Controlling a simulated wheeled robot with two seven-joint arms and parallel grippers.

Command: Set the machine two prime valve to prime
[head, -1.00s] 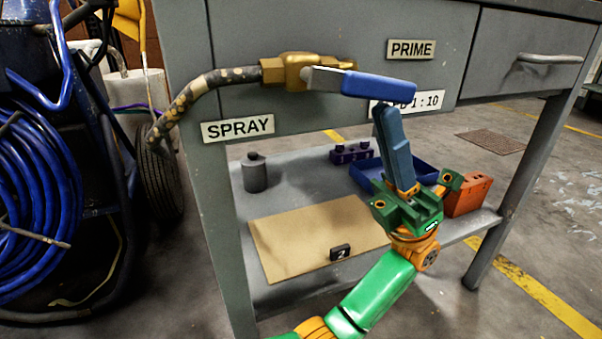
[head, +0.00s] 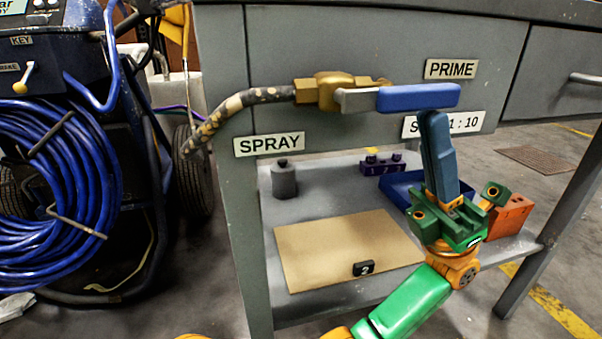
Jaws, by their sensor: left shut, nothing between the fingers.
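The brass prime valve (head: 335,90) sits on the grey bench front with a hose on its left. Its blue handle (head: 420,97) points right, nearly level with its free end slightly raised, below the PRIME plate (head: 451,69). The SPRAY plate (head: 269,144) is lower left. My left gripper (head: 431,114) is shut and empty, its blue fingers pointing up. The fingertips are at the handle's underside and seem to touch it. My right gripper is out of view.
The lower shelf (head: 345,297) holds a grey canister (head: 284,181), a tan board (head: 340,250), a black tile marked 2 (head: 363,268), a purple block (head: 383,164), a blue tray (head: 397,188) and an orange block (head: 508,217). A blue machine with coiled hose (head: 55,190) stands left.

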